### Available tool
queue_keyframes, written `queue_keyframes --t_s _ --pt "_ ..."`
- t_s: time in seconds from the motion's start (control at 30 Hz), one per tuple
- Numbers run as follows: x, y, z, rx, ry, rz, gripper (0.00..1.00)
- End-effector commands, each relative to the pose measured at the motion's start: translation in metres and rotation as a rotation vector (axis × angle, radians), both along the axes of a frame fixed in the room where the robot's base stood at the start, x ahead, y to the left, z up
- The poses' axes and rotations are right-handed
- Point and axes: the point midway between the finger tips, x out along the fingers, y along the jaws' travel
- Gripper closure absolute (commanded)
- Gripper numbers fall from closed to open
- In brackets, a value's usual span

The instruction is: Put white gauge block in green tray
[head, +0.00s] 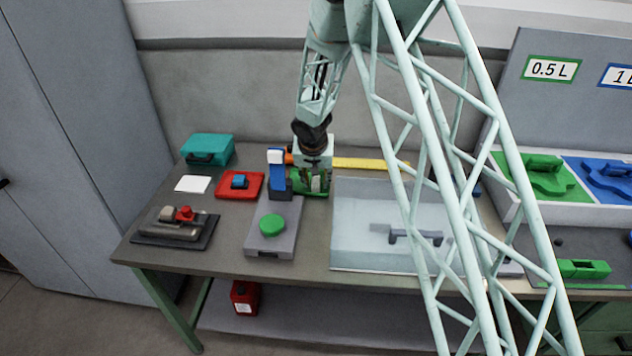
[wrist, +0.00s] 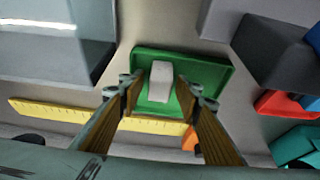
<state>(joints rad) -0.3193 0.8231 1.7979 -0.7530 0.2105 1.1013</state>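The white gauge block (wrist: 160,82) lies in the green tray (wrist: 212,74), near the middle of its floor in the wrist view. My gripper (wrist: 158,88) is open over the tray, with one finger on each side of the block. A gap shows between the block and each fingertip, so the fingers look apart from it. In the head view my gripper (head: 315,183) points down at the green tray (head: 298,189) and hides most of it and the block.
A grey stand with a blue upright (head: 277,170) and green button (head: 272,225) is close at the left. A red tray (head: 239,185) holds a blue block. A yellow ruler (head: 365,164) lies behind. A pale clear-sided box (head: 355,240) stands at the right.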

Motion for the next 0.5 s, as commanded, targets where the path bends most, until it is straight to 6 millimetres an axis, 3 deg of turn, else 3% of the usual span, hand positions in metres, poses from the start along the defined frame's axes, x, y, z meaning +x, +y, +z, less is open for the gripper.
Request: queue_keyframes --t_s 0.17,0.5 --pt "0.0 0.0 0.005 0.0 0.0 0.0 0.69" --pt "-0.013 0.001 0.036 0.0 -0.001 0.0 0.69"
